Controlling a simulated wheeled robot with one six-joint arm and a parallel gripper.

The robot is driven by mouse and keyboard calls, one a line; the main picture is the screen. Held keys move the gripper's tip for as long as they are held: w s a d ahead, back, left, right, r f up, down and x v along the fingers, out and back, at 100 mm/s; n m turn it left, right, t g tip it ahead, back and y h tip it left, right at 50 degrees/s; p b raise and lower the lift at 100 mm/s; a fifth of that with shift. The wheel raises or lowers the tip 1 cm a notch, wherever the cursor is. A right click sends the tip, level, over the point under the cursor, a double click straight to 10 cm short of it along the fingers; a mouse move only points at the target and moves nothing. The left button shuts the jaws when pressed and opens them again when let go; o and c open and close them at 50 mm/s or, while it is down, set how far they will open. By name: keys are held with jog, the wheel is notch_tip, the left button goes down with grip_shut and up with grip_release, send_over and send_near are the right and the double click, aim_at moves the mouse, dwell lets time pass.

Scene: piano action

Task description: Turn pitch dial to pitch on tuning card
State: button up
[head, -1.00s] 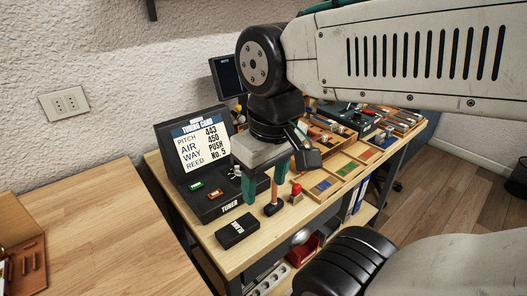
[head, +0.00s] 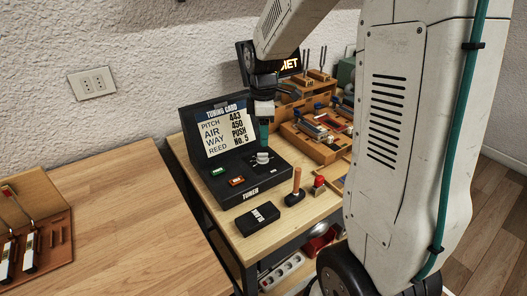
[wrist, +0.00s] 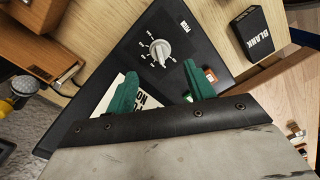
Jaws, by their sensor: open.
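The black tuner (head: 240,190) stands on the wooden bench. Its tuning card (head: 228,132) on the upright panel reads PITCH 443, AIR 450, WAY PUSH, REED No. 5. The pale pitch dial (head: 263,158) sits on the tuner's sloping face, right of a green and an orange button. In the wrist view the dial (wrist: 159,49) has small marks around it, too small to read. My gripper (wrist: 160,72) is open and empty, its green fingers apart, with the dial beyond the gap between the tips. In the head view my gripper (head: 264,130) is beside the card's right edge, above the dial.
A black box labelled BLANK (head: 257,217), a wooden-handled tool (head: 296,188) and a red-topped item (head: 318,186) stand in front of the tuner. Wooden trays (head: 318,145) and a lit sign (head: 287,66) are at the right and back. The left table (head: 120,220) is largely clear.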

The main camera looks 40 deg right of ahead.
aim_at(263, 157)
notch_tip(263, 157, down, 8)
jog(key=shift+r, duration=0.2)
jog(key=c, duration=0.9)
